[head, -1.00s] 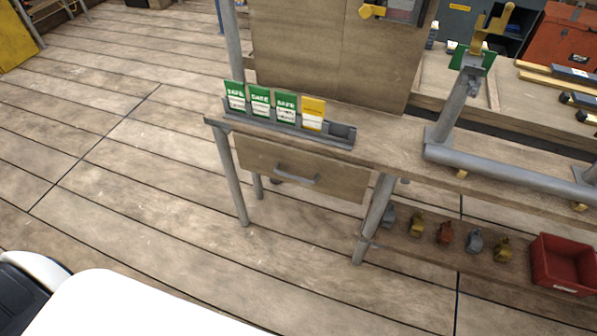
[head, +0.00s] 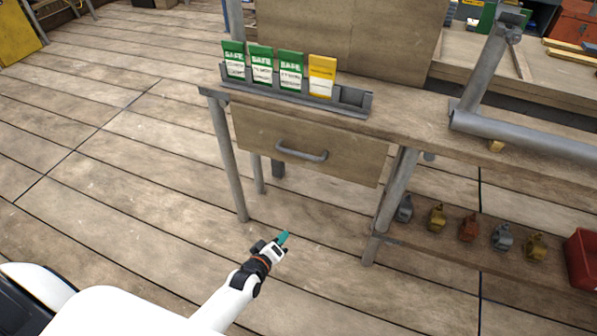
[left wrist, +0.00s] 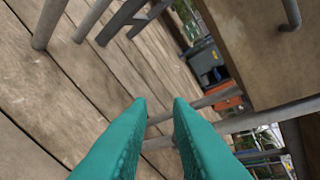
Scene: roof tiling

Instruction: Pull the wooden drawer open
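The wooden drawer (head: 345,158) sits under the bench top, and its front looks flush and closed. Its grey bar handle (head: 302,151) is on the middle of the front. My left gripper (head: 284,238) is in front of and below the drawer, apart from the handle. In the left wrist view its two teal fingers (left wrist: 158,101) are spread with nothing between them. That view also shows the wooden drawer front (left wrist: 255,55) at the upper right and part of the handle (left wrist: 291,14) at the top edge. My right gripper is not in view.
A grey tray (head: 352,99) with green and yellow cards stands on the bench top above the drawer. Grey table legs (head: 228,160) flank the drawer. A lower shelf (head: 455,259) at right holds several small padlock-like items and a red bin (head: 583,262). Floor before the drawer is clear.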

